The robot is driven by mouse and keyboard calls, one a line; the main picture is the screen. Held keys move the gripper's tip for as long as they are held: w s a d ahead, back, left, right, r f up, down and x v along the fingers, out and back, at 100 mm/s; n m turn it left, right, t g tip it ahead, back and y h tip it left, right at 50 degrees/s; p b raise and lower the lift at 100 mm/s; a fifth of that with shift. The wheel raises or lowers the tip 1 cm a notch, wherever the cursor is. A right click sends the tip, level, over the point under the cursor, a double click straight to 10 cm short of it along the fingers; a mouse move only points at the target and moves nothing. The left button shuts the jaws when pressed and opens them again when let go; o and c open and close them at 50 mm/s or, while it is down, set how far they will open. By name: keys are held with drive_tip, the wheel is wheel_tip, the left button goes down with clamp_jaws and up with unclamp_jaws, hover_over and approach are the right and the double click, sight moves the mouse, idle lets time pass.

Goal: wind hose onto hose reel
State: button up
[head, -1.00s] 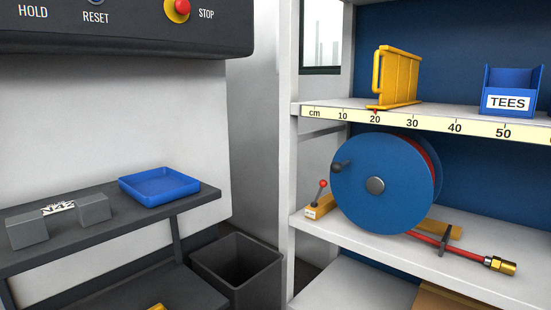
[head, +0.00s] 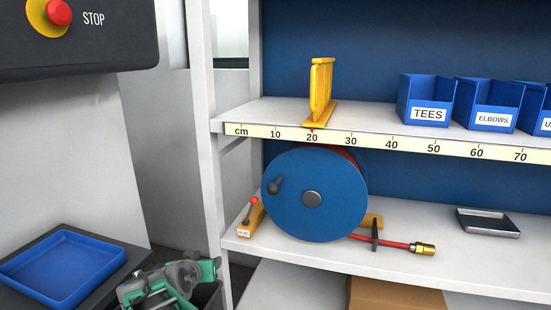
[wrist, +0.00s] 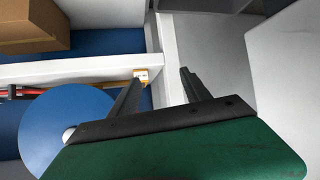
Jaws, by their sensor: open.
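The hose reel (head: 325,218) is a blue disc with a grey hub and a dark crank knob (head: 274,186) at its upper left, on the lower shelf. The red hose (head: 394,244) runs out to its right through a dark upright guide (head: 375,235) and ends in a brass fitting (head: 425,249). In the wrist view the reel disc (wrist: 62,125) is at lower left, partly hidden by my gripper. My gripper (wrist: 162,75) is open, its dark fingers apart with nothing between them. In the head view my green arm is low, left of the reel.
A yellow block with a red-tipped lever (head: 253,216) stands close left of the reel. The shelf post (head: 208,190) is further left. The upper shelf holds a yellow rack (head: 321,90) and blue bins (head: 427,100). A metal tray (head: 488,222) is at right; a blue tray (head: 62,268) is at lower left.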

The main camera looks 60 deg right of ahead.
drive_tip(key=s+d+r+m+g+h+p, duration=0.25)
drive_tip(key=s+d+r, duration=0.25)
drive_tip(key=d+r, duration=0.3)
drive_tip(key=m+g+h+p, duration=0.1)
drive_tip(key=m+h+p, duration=0.1)
drive_tip(key=h, duration=0.3)
approach(277, 182)
drive_tip(key=shift+d+f, duration=0.15)
drive_tip(key=shift+d, duration=0.45)
drive_tip(key=shift+d+f, duration=0.15)
drive_tip(key=shift+d, duration=0.45)
drive_tip(key=d, duration=0.7)
drive_tip(key=shift+w+d, duration=0.25)
clamp_jaws()
